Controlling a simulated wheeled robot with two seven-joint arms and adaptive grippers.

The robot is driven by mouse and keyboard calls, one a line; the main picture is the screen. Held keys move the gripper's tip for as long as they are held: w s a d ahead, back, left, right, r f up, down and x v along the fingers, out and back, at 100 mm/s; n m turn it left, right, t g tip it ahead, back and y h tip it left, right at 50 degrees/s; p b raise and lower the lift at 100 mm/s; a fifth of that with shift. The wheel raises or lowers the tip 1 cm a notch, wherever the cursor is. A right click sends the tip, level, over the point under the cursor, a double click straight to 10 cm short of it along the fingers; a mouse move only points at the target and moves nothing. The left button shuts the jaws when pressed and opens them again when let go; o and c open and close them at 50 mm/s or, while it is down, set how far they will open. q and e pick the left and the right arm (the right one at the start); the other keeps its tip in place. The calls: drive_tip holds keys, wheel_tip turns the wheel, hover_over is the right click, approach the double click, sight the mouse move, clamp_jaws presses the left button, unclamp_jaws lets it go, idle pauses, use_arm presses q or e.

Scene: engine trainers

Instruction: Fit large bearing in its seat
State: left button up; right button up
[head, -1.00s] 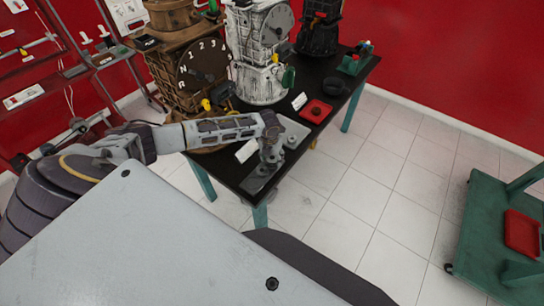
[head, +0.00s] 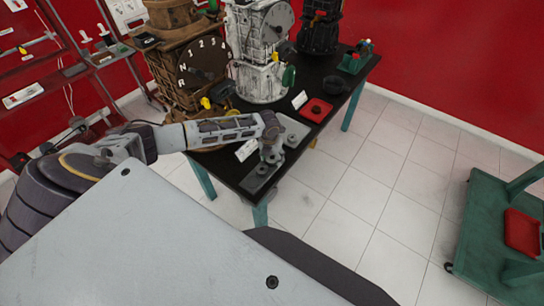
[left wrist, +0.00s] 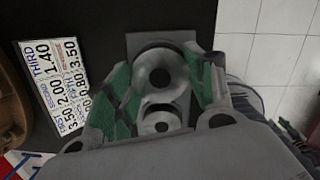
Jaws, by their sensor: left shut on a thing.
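My left gripper (head: 271,150) is at the near end of the black table, above a dark grey plate (head: 258,181). In the left wrist view the gripper (left wrist: 164,78) has its green-padded fingers shut on the sides of a round grey metal ring with a dark centre, which I take as the large bearing (left wrist: 179,82). The grey plate (left wrist: 147,40) lies behind it. A smaller round part with a dark hole (left wrist: 158,126) shows just below it. The seat is not clearly visible, and I cannot tell whether the bearing touches the plate. My right gripper is not in view.
A lighter grey plate (head: 301,128) and a red tray (head: 327,104) lie farther along the table (head: 336,118). A printed ratio card (left wrist: 57,82) is beside the gripper. Gearbox trainers (head: 262,55) stand behind. A green trolley (head: 482,240) is at the right.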

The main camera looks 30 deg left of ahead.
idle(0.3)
use_arm(q)
drive_tip(key=o, duration=1.3)
drive_tip(key=shift+r, duration=0.1)
drive_tip(key=shift+s+d+r, duration=0.1)
drive_tip(key=shift+s+r, duration=0.2)
drive_tip(key=shift+r, duration=1.65)
drive_tip(key=shift+s+d+r, duration=0.1)
drive_tip(key=shift+s+r, duration=0.15)
drive_tip(key=shift+r, duration=1.7)
drive_tip(key=shift+s+r, duration=0.3)
drive_tip(key=shift+r, duration=1.65)
